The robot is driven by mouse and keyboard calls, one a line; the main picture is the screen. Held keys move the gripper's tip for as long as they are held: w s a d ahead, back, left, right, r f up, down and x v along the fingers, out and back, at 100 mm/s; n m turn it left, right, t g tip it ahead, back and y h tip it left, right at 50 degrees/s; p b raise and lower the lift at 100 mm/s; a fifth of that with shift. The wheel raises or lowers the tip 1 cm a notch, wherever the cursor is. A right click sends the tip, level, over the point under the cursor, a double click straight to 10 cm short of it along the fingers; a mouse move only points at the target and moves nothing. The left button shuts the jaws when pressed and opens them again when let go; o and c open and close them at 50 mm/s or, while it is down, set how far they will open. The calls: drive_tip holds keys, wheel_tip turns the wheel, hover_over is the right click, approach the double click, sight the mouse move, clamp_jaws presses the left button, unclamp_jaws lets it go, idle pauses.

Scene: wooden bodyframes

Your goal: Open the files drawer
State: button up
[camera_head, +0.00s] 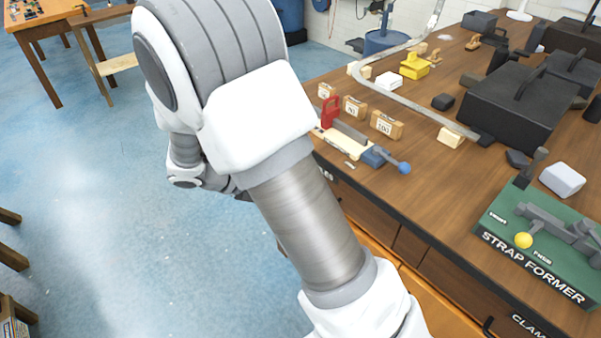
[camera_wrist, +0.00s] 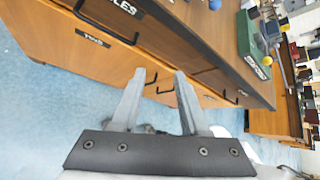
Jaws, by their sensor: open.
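In the wrist view, a label ending in "LES" (camera_wrist: 125,7) is on the dark top edge of the wooden bench at upper left; its start is cut off. A long black bar handle (camera_wrist: 104,29) is below it on the drawer fronts. The same label ending (camera_head: 326,174) shows in the head view, partly hidden by my arm. My gripper (camera_wrist: 160,76) is open and empty, with its fingers pointing toward the bench front. A smaller black handle (camera_wrist: 166,88) shows between the fingers, apparently beyond them. The head view hides my gripper behind my arm.
A lower drawer front has a small dark label (camera_wrist: 93,40). The benchtop (camera_head: 440,185) carries a green strap former (camera_head: 540,240), a black toolbox (camera_head: 520,105) and a small blue-knobbed tool (camera_head: 375,157). Blue floor (camera_head: 110,200) is open to the left.

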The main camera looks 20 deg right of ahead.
drive_tip(key=w+a+f+n+t+h+b, duration=0.1)
drive_tip(key=w+a+f+n+t+h, duration=0.15)
drive_tip(key=f+n, duration=0.4)
drive_tip(key=w+a+f+n+t+h+b, duration=0.1)
drive_tip(key=w+a+f+n+t, duration=0.2)
drive_tip(key=f+n, duration=0.35)
drive_tip(key=x, duration=0.9)
drive_tip(key=b+x, duration=0.1)
drive_tip(key=x, duration=0.7)
drive_tip(key=shift+s+d, duration=0.1)
drive_tip(key=shift+d, duration=0.35)
drive_tip(key=shift+c, duration=0.3)
clamp_jaws()
drive_tip(key=shift+r, duration=0.1)
